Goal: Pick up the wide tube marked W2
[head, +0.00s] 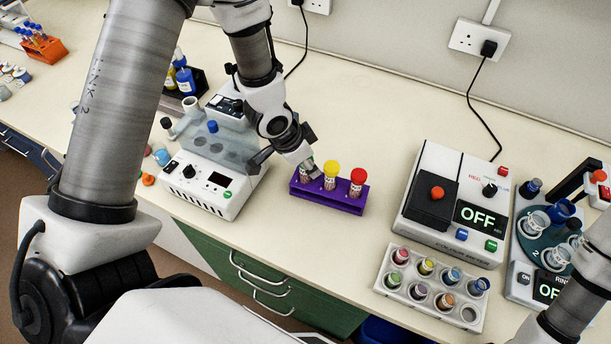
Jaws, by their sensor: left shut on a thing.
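A purple rack (330,194) stands on the bench near the middle of the head view. It holds a yellow-capped tube (331,174) and a red-capped tube (357,181), both upright. At its left end is another tube (305,177), whose top is covered by my left gripper (307,164). My left gripper reaches down over this left-end tube and is shut on it. The tube appears to be still in the rack. The tube labels are too small to read, so I cannot tell which is W2. My right gripper is not in view; only part of its arm shows at lower right.
A white device with a clear lid (212,184) stands left of the rack. Bench between rack and box is clear.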

